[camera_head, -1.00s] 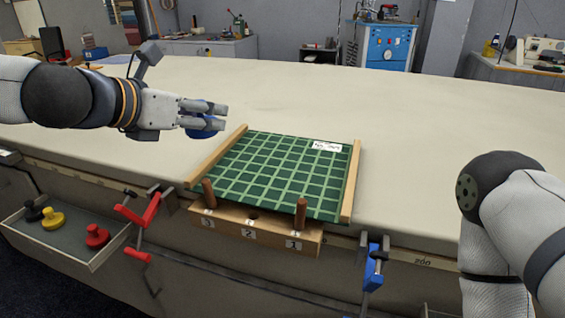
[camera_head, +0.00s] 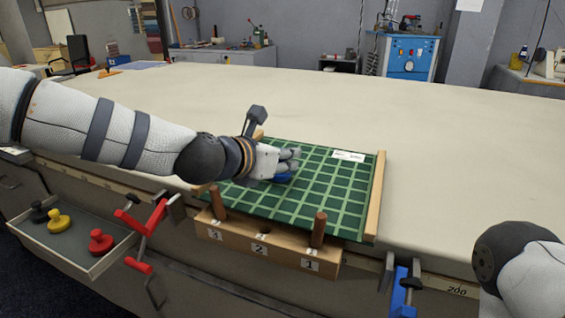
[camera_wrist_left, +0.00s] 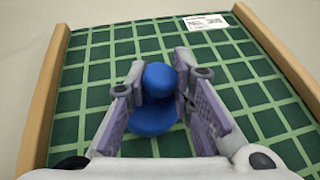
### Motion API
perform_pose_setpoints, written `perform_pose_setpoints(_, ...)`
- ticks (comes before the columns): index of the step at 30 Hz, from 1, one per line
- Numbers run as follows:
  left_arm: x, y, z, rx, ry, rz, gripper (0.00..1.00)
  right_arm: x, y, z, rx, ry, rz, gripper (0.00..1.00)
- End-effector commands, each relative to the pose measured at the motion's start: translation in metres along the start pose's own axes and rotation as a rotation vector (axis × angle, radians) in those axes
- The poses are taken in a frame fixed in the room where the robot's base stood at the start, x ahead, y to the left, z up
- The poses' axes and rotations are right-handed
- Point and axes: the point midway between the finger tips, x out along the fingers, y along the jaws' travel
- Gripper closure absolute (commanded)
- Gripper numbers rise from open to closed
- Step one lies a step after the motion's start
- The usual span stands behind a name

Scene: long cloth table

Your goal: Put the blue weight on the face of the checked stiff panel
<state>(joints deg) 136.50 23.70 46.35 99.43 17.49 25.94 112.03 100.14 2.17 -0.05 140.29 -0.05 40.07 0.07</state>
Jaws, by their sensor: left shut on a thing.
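The checked stiff panel (camera_head: 330,190) is green with pale lines and lies on the table between two wooden side rails. The blue weight (camera_wrist_left: 152,118) has a round knob and a wider base. My left gripper (camera_head: 291,165) is over the panel's left-middle part, shut on the weight's knob (camera_wrist_left: 159,78), one finger on each side in the left wrist view. The weight also shows under the fingers in the head view (camera_head: 283,177). I cannot tell whether its base touches the panel. My right arm shows at the lower right, but its gripper is out of view.
A wooden block (camera_head: 270,243) with numbers and two brown pegs stands at the panel's front edge. A tray (camera_head: 75,262) at the left holds black, yellow and red weights. Red and blue clamps (camera_head: 402,285) grip the table edge. The table (camera_head: 450,150) right of the panel is clear.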

Motion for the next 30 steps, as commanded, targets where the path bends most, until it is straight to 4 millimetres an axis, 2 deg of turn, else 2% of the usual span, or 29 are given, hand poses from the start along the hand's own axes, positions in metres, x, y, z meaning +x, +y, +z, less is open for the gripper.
perform_pose_setpoints(1,0.004,-0.001,-0.02,-0.007,0.036,-0.008,0.72,0.002,0.0,0.001,0.0,-0.006,0.0,1.0)
perform_pose_setpoints(6,0.004,-0.002,-0.021,-0.007,0.038,-0.01,0.34,0.003,0.0,0.001,0.0,-0.007,0.0,1.0)
perform_pose_setpoints(19,0.003,-0.001,-0.014,-0.005,0.026,-0.007,0.34,0.002,0.0,0.001,0.0,-0.005,0.0,1.0)
perform_pose_setpoints(22,-0.003,-0.001,-0.012,-0.004,0.023,-0.006,0.34,0.0,0.0,0.0,0.0,0.001,0.0,1.0)
perform_pose_setpoints(26,-0.027,0.0,-0.007,-0.004,0.017,-0.005,0.34,-0.007,0.0,-0.004,0.0,0.019,-0.001,1.0)
perform_pose_setpoints(30,-0.065,-0.001,-0.004,-0.003,0.012,-0.004,0.34,-0.018,-0.001,-0.009,0.0,0.049,-0.002,1.0)
